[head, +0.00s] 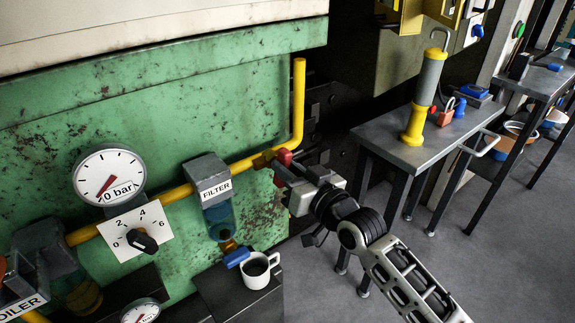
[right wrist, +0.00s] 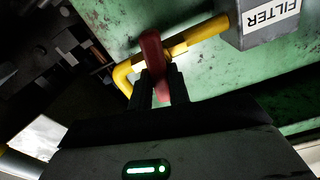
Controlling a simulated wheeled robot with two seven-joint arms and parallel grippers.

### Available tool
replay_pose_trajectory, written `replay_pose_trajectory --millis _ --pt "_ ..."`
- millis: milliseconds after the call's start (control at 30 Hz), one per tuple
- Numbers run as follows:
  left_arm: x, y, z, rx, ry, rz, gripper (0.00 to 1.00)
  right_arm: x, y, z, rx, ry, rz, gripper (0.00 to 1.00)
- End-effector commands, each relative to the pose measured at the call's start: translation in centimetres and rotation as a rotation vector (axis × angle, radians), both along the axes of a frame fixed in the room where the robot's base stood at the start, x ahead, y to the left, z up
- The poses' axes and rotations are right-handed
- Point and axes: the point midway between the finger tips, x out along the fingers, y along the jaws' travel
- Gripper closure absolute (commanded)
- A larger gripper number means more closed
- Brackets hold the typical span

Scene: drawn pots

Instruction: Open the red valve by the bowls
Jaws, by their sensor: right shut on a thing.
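A red valve handle (head: 284,157) sits on the yellow pipe (head: 298,100) just right of the box labelled FILTER (head: 207,172). My right gripper (head: 283,172) is at the handle and shut on it. In the right wrist view the red handle (right wrist: 153,60) stands between the two dark fingers of the gripper (right wrist: 162,88), with the yellow pipe behind it. The fingers hide part of the handle. What look like bowls (head: 518,130) are far off at the right, not beside this valve. My left gripper is not in view.
A pressure gauge (head: 109,174) and a dial knob (head: 141,241) are on the green panel at left. A white mug (head: 259,270) stands on a dark box below the filter. A grey table (head: 385,135) with a yellow-based cylinder (head: 423,95) is at right.

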Motion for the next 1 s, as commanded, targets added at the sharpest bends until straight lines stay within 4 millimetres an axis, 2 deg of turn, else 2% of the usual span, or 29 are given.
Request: replay_pose_trajectory --millis 333,1000 --pt "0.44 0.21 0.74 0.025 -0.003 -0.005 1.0 0.12 -0.2 -0.01 0.265 0.194 0.0 1.0" --pt "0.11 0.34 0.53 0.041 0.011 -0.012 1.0 0.33 -0.5 -0.54 0.779 0.566 -0.001 1.0"
